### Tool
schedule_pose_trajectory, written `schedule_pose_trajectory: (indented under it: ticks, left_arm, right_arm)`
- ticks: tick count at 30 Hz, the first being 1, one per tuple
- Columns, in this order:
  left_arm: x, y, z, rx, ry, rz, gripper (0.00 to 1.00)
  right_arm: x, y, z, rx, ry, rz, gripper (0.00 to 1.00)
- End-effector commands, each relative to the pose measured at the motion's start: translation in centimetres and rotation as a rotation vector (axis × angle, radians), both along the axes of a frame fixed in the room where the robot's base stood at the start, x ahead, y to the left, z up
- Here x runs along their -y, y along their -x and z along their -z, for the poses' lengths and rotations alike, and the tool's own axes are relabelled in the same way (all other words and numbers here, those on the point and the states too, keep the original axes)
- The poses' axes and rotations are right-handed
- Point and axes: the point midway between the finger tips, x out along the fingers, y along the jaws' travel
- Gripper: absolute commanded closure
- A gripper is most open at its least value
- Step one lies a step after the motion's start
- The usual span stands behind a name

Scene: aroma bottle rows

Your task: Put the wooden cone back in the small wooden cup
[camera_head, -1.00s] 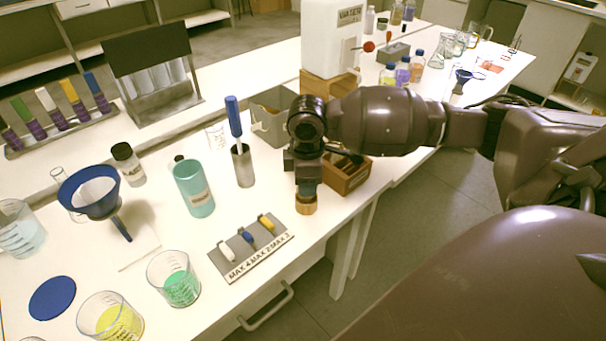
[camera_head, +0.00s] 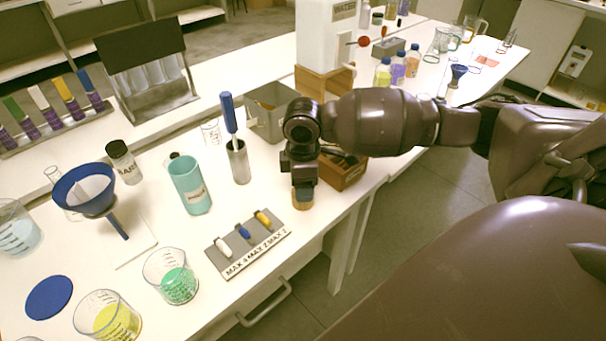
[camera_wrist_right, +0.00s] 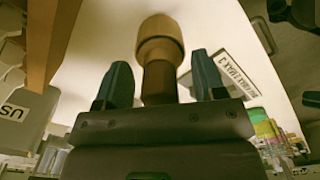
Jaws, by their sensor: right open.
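In the right wrist view a darker brown, narrower wooden piece (camera_wrist_right: 160,84), seemingly the wooden cone, stands between my fingers. It lines up with a wider, paler wooden piece (camera_wrist_right: 160,42) beyond it, seemingly the small cup. I cannot tell how far the cone sits inside the cup. In the head view the small wooden cup (camera_head: 302,202) stands near the table's front edge, its top hidden by my right gripper (camera_head: 303,188). My right gripper, also in the right wrist view (camera_wrist_right: 162,80), is open, with a finger on each side of the darker piece. My left gripper is out of view.
A wooden box (camera_head: 350,176) stands close right of the gripper. A grey bin (camera_head: 265,128) and a metal holder with a blue-handled tool (camera_head: 237,162) stand behind and left.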

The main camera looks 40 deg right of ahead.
Motion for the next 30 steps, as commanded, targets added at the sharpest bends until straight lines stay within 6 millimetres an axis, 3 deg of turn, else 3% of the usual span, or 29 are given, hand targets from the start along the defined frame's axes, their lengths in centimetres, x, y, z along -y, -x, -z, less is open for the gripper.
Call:
schedule_pose_trajectory:
  ticks: [7,21,30]
  left_arm:
    - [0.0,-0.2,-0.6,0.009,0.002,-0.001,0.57]
    - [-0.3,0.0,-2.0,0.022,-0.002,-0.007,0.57]
    - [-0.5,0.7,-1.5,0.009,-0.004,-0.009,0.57]
  right_arm:
    - [0.0,-0.1,-1.5,0.005,0.001,0.000,0.37]
    - [0.0,0.0,-9.4,0.005,0.000,0.000,0.37]
    - [0.0,0.0,-10.9,0.001,0.001,0.000,0.37]
